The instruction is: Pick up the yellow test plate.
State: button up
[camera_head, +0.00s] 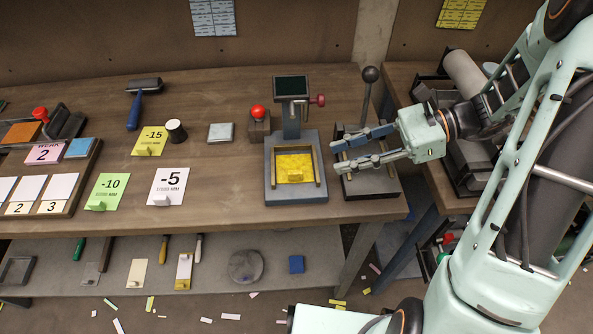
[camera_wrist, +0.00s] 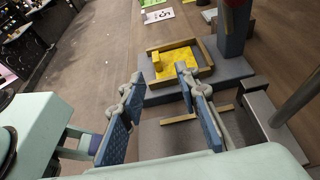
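A yellow plate (camera_head: 295,163) with a small yellow block-shaped grip on its front part lies inside a wooden-edged frame on the grey base of a stand. It also shows in the wrist view (camera_wrist: 181,58), beyond my fingertips. My gripper (camera_head: 337,157) is open and empty, its blue fingers reaching left just to the right of the stand, over a neighbouring lever device. In the wrist view my gripper (camera_wrist: 158,76) has its fingers well apart, and the right finger covers part of the frame. A yellow card marked -15 (camera_head: 150,136) lies farther left on the table.
The stand's post (camera_head: 291,120) with a dark screen rises behind the plate. A tall lever with a black knob (camera_head: 370,75) stands behind my fingers. A red-knobbed block (camera_head: 258,116) and the white -5 card (camera_head: 168,187) are left of the stand. Bare table (camera_head: 225,165) lies between.

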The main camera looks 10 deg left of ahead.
aim_at(299, 171)
jog(key=x, duration=0.9)
jog(key=shift+s+a+b, duration=0.2)
jog(key=shift+s+b, duration=0.1)
jog(key=shift+s, duration=0.2)
grip_shut()
